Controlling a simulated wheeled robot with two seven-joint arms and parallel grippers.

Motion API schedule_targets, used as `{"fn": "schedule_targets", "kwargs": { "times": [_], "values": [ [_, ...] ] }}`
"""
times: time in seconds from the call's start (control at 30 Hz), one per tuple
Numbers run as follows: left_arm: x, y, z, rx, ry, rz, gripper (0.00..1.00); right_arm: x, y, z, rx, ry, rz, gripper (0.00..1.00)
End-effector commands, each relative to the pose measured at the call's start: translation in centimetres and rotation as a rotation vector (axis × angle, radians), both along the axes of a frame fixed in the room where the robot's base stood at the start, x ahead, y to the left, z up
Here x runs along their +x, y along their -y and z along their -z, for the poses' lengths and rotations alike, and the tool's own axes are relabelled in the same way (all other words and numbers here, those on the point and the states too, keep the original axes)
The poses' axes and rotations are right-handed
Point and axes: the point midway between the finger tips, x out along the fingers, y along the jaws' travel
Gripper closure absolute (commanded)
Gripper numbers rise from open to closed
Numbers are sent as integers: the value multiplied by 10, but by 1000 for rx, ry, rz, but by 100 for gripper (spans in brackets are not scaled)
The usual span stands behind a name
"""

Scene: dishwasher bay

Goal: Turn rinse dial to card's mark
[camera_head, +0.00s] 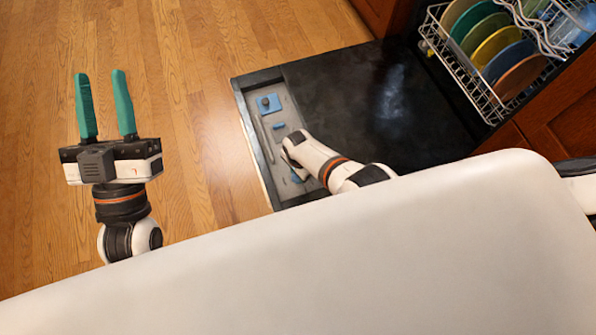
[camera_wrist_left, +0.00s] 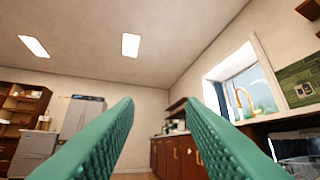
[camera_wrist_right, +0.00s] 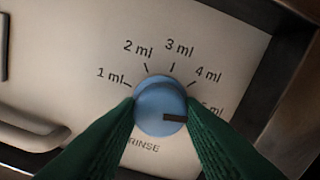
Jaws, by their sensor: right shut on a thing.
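The rinse dial (camera_wrist_right: 160,92) is a round blue knob on a grey panel in the right wrist view. Labels from 1 ml to 5 ml curve around it, with RINSE below. Its dark pointer faces right, toward the 5 ml side; the 5 ml label is partly hidden by a finger. My right gripper (camera_wrist_right: 161,106) is shut on the dial, one green finger on each side. In the head view my right arm hides the dial. My left gripper (camera_head: 106,104) is open, empty and raised over the floor at left. I cannot make out a card.
The dark dishwasher door (camera_head: 370,105) lies open. Its grey panel strip (camera_head: 282,120) carries a blue square part (camera_head: 268,103) with a dark knob. A white rack (camera_head: 455,62) with several coloured plates stands upper right. Wooden floor (camera_head: 200,60) at left is clear.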

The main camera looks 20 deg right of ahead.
Motion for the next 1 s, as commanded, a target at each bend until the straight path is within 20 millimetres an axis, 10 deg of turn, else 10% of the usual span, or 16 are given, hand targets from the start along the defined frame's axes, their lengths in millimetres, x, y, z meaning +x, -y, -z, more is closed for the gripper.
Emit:
{"fn": "schedule_targets", "kwargs": {
  "times": [0.1,0.13,0.23,0.67,1.0],
  "values": [
    [0,0,0,0,0,0,64,1,3,0,-4,1,1,89],
    [0,0,0,0,0,0,64,1,3,0,-4,1,1,61],
    [0,0,0,0,0,0,64,1,2,0,-3,0,1,45],
    [4,1,4,12,-44,-1,64,1,1,-4,-1,1,-1,44],
    [27,-1,49,108,-383,-21,64,0,1,-23,-1,1,0,44]
  ]
}}
